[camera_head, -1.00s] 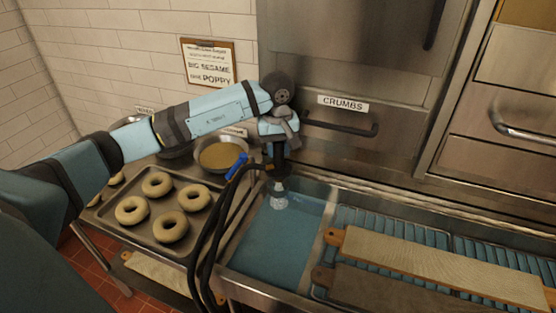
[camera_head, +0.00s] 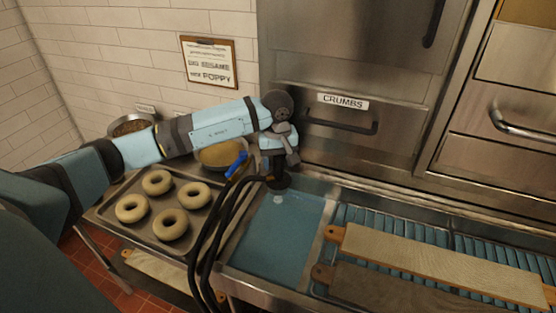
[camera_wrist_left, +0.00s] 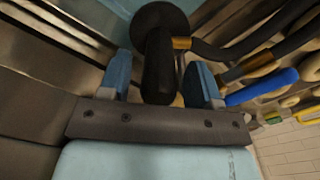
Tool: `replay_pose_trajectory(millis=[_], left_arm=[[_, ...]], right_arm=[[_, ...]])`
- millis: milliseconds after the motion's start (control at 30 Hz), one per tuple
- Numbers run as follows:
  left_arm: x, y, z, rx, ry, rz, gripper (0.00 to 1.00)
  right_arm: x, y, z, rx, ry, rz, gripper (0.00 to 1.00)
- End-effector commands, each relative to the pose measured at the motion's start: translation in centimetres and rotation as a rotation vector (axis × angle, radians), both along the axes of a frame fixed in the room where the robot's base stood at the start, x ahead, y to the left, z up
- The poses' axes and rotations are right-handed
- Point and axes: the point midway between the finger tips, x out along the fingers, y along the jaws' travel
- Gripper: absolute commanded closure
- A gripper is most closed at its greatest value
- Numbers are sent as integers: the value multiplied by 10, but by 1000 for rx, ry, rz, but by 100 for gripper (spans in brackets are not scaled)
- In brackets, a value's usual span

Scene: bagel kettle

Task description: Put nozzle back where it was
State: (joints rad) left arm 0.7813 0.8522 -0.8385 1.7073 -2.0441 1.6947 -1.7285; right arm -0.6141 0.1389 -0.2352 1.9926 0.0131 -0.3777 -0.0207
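The black nozzle (camera_head: 279,181) is at the left gripper (camera_head: 280,168), low over the blue water of the sink (camera_head: 278,238). A small pale patch shows on the water just under it. In the left wrist view the nozzle's dark handle (camera_wrist_left: 160,72) lies between the two blue fingers of my left gripper (camera_wrist_left: 161,75), with its round head beyond them. It moves with the gripper, so I take it as held, though narrow gaps seem to show beside the handle. Black hoses (camera_head: 215,232) run from it. My right gripper is not in view.
A tray (camera_head: 104,216) of several bagels and a bowl of yellowish stuff (camera_head: 222,156) lie left of the sink. Wooden boards (camera_head: 435,265) rest on a blue rack to the right. A steel drawer marked CRUMBS (camera_head: 330,145) stands behind. A blue piece (camera_head: 236,164) sits by the hoses.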

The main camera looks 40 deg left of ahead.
Motion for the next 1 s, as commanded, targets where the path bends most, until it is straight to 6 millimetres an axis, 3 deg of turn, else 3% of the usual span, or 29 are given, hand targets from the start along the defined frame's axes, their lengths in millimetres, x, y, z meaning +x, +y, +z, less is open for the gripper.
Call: replay_pose_trajectory(millis=[267, 467, 700, 1000], left_arm=[[0, -1, 3, -2, 2, 0, 42], [3, 0, 40, 1, -6, -1, 42], [3, 1, 99, 1, -5, 0, 42], [2, 1, 135, 0, 0, 1, 42]], right_arm=[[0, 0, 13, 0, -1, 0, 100], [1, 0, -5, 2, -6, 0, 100], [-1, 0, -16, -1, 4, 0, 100], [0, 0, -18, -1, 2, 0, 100]])
